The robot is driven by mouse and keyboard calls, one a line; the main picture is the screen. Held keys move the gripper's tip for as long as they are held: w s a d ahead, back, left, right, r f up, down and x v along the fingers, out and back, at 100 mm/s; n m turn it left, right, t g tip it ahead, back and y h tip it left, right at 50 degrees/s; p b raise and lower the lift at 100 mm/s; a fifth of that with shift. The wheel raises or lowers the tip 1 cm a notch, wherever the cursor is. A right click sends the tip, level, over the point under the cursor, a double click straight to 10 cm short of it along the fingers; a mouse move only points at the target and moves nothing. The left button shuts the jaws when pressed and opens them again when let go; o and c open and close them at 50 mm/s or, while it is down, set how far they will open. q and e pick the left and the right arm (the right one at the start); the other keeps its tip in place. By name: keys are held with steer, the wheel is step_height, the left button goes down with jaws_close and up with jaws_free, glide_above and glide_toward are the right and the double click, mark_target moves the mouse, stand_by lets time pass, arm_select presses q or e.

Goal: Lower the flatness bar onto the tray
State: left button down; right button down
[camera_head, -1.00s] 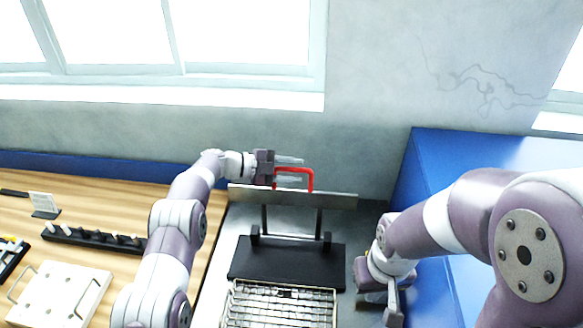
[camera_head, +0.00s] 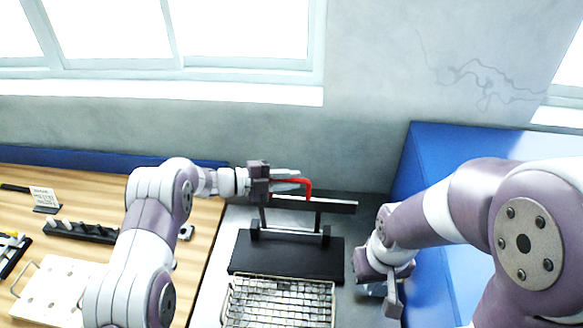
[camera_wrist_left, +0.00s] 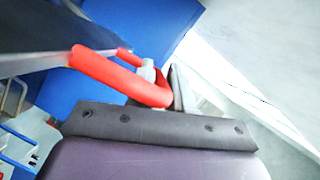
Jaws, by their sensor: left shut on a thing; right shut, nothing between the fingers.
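My left gripper (camera_head: 298,180) is shut on the red handle (camera_head: 308,188) of the flatness bar (camera_head: 335,206). The bar is long and grey and runs across the view, at the tops of two uprights of a black stand (camera_head: 285,254); I cannot tell whether it touches them. The wire mesh tray (camera_head: 280,279) is in front of the stand, at the bottom of the head view. In the left wrist view the red handle (camera_wrist_left: 115,78) lies at the fingers and the bar (camera_wrist_left: 30,60) extends left. My right gripper (camera_head: 391,295) is shut and empty, right of the tray.
A wooden table (camera_head: 200,225) on the left holds a white plate with handles (camera_head: 55,290), a black rack with several pegs (camera_head: 80,232) and a small sign (camera_head: 44,198). A blue cabinet (camera_head: 450,150) stands right. My right arm fills the right side.

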arm_select(q)
steer(key=s+a+f+m+b, duration=0.1)
steer(key=s+m+b, duration=0.1)
steer(key=s+b, duration=0.2)
steer(key=shift+s+a+f+t+h, duration=0.3)
steer(key=shift+s+a+f+h, duration=0.1)
steer(key=shift+s, duration=1.4)
